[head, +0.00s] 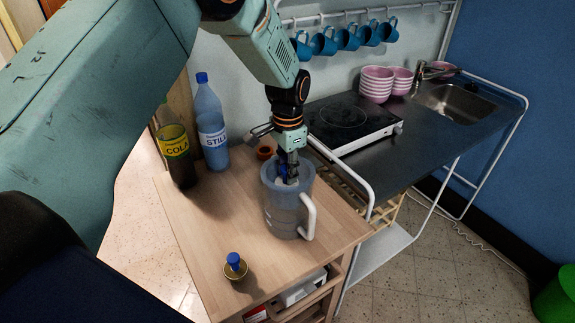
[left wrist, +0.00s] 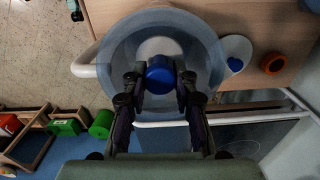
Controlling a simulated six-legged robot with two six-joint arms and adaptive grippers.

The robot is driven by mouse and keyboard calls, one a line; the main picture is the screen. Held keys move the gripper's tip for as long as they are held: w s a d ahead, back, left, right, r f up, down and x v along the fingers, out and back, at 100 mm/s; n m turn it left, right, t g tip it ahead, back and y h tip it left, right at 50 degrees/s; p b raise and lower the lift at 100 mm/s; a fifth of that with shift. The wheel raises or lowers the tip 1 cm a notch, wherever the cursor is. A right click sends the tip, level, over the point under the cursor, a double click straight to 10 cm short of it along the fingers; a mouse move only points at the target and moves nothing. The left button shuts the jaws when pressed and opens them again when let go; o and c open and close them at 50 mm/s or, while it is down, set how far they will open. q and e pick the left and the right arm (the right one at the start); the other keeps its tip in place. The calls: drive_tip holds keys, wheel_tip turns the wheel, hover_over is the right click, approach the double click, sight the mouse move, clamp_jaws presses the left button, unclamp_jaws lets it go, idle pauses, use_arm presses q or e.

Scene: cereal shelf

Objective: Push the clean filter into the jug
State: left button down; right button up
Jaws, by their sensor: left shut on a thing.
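The jug (head: 278,215), translucent blue-grey with a white handle (head: 309,216), stands upright and open on the wooden table. In the left wrist view the jug's rim (left wrist: 112,48) surrounds the fingertips. My left gripper (head: 288,172) points down into the jug's mouth. Its fingers are shut on the clean filter, whose blue top (left wrist: 160,75) shows between them in the left wrist view. The filter's lower part is mostly hidden, so I cannot tell how deep it sits. My right gripper is not in view.
Another blue-topped piece (head: 235,265) stands at the table's (head: 205,235) front. A cola bottle (head: 177,155) and a water bottle (head: 211,125) stand behind left. A white lid-like piece with a blue knob (left wrist: 235,60) and an orange ring (left wrist: 273,62) lie near the jug.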

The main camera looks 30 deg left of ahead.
use_arm(q)
drive_tip(key=shift+w+d+f, duration=0.15)
drive_tip(key=shift+w, duration=0.05)
drive_tip(key=shift+w+f, duration=0.1)
drive_tip(key=shift+w, duration=0.15)
drive_tip(key=shift+s, duration=0.15)
drive_tip(key=shift+s+r, duration=0.2)
drive_tip(key=shift+s, duration=0.1)
drive_tip(key=shift+p, duration=0.35)
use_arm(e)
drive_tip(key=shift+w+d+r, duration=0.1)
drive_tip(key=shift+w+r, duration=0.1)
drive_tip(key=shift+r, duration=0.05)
use_arm(q)
drive_tip(key=shift+w+f, duration=0.2)
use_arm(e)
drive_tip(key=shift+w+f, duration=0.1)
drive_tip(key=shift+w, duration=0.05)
use_arm(q)
drive_tip(key=shift+s+r, duration=0.15)
drive_tip(key=shift+s, duration=0.05)
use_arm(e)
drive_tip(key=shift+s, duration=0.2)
use_arm(q)
drive_tip(key=shift+w, duration=0.1)
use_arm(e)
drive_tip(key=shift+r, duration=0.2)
